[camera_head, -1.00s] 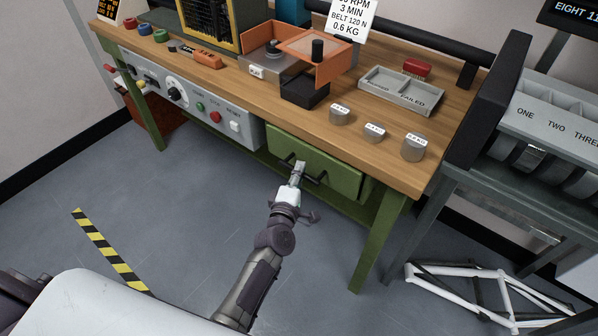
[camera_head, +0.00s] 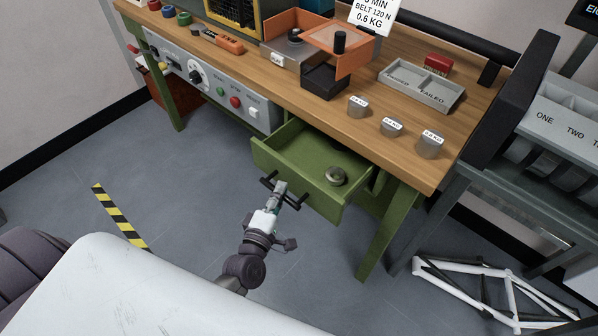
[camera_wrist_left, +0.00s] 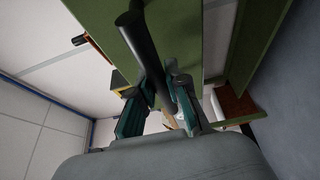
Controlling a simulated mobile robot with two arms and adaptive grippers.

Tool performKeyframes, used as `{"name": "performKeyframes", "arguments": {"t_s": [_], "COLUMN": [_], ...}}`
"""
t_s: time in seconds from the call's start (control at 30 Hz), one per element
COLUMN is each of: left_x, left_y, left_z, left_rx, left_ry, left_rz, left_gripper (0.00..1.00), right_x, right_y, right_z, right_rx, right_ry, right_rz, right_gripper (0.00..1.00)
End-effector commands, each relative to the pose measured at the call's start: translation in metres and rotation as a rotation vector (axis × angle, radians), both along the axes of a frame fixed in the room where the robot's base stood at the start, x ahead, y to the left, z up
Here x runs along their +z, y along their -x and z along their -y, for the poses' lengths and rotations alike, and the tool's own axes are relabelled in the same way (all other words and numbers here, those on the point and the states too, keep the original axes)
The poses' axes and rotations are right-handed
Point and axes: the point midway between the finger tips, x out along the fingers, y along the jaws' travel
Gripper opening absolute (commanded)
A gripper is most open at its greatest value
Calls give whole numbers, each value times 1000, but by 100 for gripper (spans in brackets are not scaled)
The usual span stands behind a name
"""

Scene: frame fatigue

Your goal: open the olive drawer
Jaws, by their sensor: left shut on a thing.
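The olive drawer (camera_head: 276,163) under the workbench is pulled out, and its inside shows. A small round metal object (camera_head: 335,176) lies in the drawer near its right side. My left gripper (camera_head: 281,189) is shut on the dark bar handle (camera_head: 295,201) at the drawer front. In the left wrist view the dark handle bar (camera_wrist_left: 140,38) runs between the fingers of my left gripper (camera_wrist_left: 160,98), with the olive drawer front (camera_wrist_left: 185,30) behind it. My right gripper is not in view.
The wooden workbench (camera_head: 300,100) carries three metal weights (camera_head: 391,127), a grey two-part tray (camera_head: 420,86), a red brush (camera_head: 438,63) and an orange-sided device (camera_head: 318,45). A white and black bicycle frame (camera_head: 500,290) lies on the floor at right.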

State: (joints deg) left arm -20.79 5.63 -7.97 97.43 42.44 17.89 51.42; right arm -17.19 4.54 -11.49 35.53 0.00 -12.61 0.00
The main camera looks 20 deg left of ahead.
Motion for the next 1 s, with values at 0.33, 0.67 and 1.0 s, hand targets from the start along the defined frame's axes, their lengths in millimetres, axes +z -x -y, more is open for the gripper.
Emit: {"name": "performKeyframes", "arguments": {"t_s": [0.33,0.67,1.0], "left_x": [-1,-1,-1], "left_y": [75,105,108], "left_z": [-27,-38,-39], "left_rx": [-3,-1,0], "left_ry": [-2,1,0], "left_rz": [-5,-2,-1], "left_gripper": [0,0,0], "right_x": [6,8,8], "right_y": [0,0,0], "right_z": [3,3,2], "right_rx": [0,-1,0], "right_ry": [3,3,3], "right_rz": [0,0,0], "right_gripper": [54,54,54]}}
